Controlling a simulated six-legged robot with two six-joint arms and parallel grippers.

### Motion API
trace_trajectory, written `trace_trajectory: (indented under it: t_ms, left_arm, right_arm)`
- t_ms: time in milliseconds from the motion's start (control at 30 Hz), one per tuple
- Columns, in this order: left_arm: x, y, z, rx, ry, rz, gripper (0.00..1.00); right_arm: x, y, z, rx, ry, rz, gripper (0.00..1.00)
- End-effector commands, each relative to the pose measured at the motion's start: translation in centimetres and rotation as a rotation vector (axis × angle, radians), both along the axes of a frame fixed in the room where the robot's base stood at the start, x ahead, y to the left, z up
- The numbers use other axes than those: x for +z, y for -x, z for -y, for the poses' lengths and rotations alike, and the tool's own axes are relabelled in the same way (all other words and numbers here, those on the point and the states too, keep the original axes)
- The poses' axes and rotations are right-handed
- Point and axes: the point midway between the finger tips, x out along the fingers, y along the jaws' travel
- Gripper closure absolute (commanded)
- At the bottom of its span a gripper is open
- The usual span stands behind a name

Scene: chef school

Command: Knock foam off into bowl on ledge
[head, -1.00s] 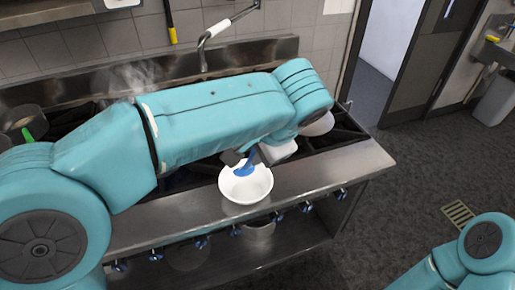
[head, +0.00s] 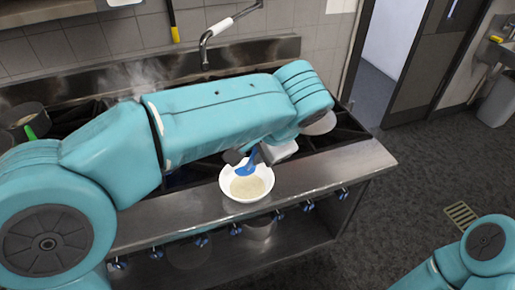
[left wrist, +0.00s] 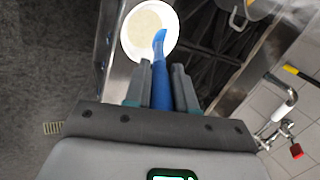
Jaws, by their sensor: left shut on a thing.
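A white bowl (head: 228,184) stands on the steel ledge (head: 310,183) at the front of the stove. It holds a pale beige layer (head: 247,188), and it also shows in the left wrist view (left wrist: 127,44). My left gripper (head: 249,157) is shut on a blue utensil (head: 246,169) just above the bowl's back side. In the left wrist view its shaft (left wrist: 161,92) sits between the two fingers (left wrist: 160,75), and its end overlaps the bowl's rim; I cannot tell whether it touches. My right gripper is out of view.
A pot (head: 24,112) with a green item (head: 29,132) stands on the stove at the left, with steam nearby. A faucet (head: 207,45) reaches over the back. The ledge's right end is clear.

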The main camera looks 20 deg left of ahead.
Motion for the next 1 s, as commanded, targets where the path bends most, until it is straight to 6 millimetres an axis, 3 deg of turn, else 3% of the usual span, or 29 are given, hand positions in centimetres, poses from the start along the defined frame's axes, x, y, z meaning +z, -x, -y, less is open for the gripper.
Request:
trace_trajectory:
  t_ms: [267, 800, 1000]
  left_arm:
    - [0.4, 0.0, 0.0, 0.000, 0.001, 0.001, 1.00]
    - [6.3, 0.0, 0.0, 0.000, 0.001, 0.001, 1.00]
    - [6.9, 0.0, 0.0, -0.001, 0.000, 0.000, 1.00]
  right_arm:
    - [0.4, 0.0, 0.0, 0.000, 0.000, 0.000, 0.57]
    - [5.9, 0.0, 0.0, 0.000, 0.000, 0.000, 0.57]
    - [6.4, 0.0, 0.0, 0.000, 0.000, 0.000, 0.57]
